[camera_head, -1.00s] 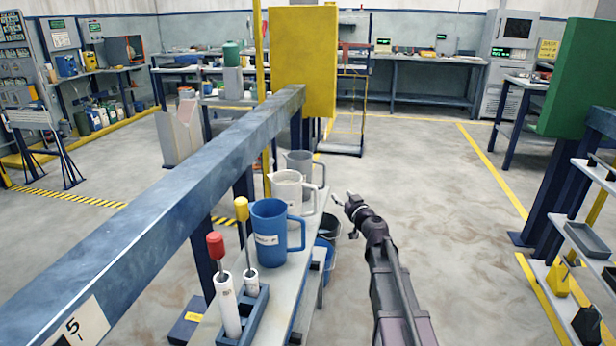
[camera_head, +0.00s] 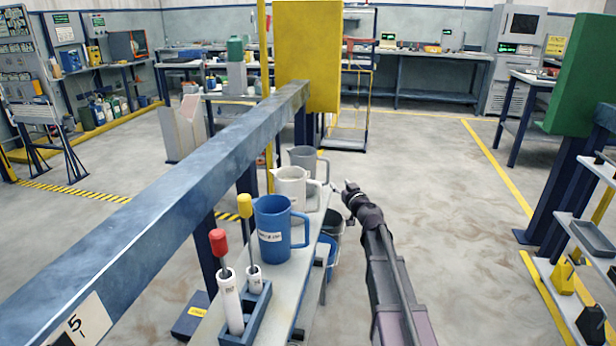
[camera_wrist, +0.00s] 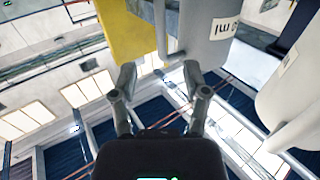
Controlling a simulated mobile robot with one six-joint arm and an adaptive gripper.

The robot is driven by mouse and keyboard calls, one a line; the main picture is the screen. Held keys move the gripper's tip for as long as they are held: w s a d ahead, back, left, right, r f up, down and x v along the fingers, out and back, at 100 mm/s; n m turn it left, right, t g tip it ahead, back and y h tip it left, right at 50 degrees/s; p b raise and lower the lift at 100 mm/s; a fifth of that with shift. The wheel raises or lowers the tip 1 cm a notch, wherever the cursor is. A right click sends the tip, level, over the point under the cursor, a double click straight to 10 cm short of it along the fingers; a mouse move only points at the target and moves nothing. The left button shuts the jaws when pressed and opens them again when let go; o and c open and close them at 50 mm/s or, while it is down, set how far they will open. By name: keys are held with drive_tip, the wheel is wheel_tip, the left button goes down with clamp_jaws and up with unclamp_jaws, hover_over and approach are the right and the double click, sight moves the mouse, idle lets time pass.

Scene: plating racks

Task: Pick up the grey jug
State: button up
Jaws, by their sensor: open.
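The grey jug (camera_head: 302,158) stands upright at the far end of the narrow shelf, behind a white jug (camera_head: 290,186) and a blue jug (camera_head: 272,230). Its handle faces right. My gripper (camera_head: 350,187) is to the right of the grey jug, off the shelf's edge. In the wrist view, the grey jug's labelled body (camera_wrist: 208,40) is ahead, with its handle (camera_wrist: 160,28) between the lines of my open, empty fingers (camera_wrist: 160,77). The handle appears beyond the fingertips. The white jug (camera_wrist: 290,100) fills the right side there.
A blue beam (camera_head: 170,180) runs along the shelf's left side to a yellow panel (camera_head: 308,55). Two plungers, red-topped (camera_head: 218,242) and yellow-topped (camera_head: 245,206), stand at the near end. Buckets (camera_head: 331,226) sit below the shelf. Floor to the right is open.

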sight(328, 181)
drive_tip(key=shift+x, duration=2.35)
drive_tip(key=shift+w, duration=0.1)
drive_tip(key=shift+x, duration=2.45)
drive_tip(key=shift+a+f, duration=0.1)
clamp_jaws()
